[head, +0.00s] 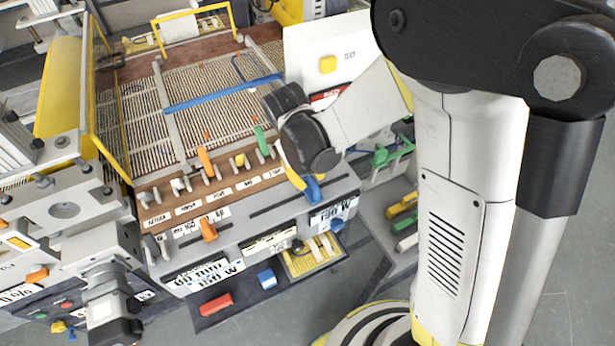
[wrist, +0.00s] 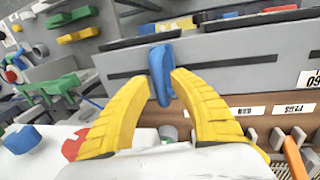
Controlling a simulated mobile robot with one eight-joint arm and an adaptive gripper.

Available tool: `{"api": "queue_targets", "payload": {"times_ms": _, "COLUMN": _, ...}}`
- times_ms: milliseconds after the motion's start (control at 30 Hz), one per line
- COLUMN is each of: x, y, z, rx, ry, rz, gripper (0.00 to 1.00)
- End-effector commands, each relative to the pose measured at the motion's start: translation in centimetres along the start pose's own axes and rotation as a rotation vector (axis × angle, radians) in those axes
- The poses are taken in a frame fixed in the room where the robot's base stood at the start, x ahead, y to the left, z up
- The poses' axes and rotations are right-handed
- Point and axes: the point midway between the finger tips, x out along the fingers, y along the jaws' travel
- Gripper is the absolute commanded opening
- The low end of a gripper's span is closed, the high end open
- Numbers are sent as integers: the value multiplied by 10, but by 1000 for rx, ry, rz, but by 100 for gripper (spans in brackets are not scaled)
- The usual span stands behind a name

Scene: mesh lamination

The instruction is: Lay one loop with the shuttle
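The same blue piece shows at the fingertips in the head view (head: 314,190), over the front ledge of the bench. The mesh bed (head: 215,130) lies behind and to the left of my gripper, with a blue bar (head: 225,93) across it. A thin dark blue loop-shaped line (head: 243,68) shows on the mesh above the bar. My wrist hides part of the right side of the bed.
A row of labelled pegs, with orange (head: 205,161) and green (head: 262,141) levers, lines the bed's front edge. A white TEST panel (head: 345,45) stands behind my wrist.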

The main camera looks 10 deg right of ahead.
Motion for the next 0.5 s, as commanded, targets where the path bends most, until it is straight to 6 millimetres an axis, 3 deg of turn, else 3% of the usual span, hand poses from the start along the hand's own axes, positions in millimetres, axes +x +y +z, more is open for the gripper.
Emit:
{"api": "queue_targets", "payload": {"times_ms": 333, "x": -2, "y": 0, "z": -1, "rx": 0, "ry": 1, "rz": 1, "gripper": 38}}
{"api": "queue_targets", "payload": {"times_ms": 500, "x": -21, "y": 0, "z": -1, "rx": 0, "ry": 1, "rz": 1, "gripper": 38}}
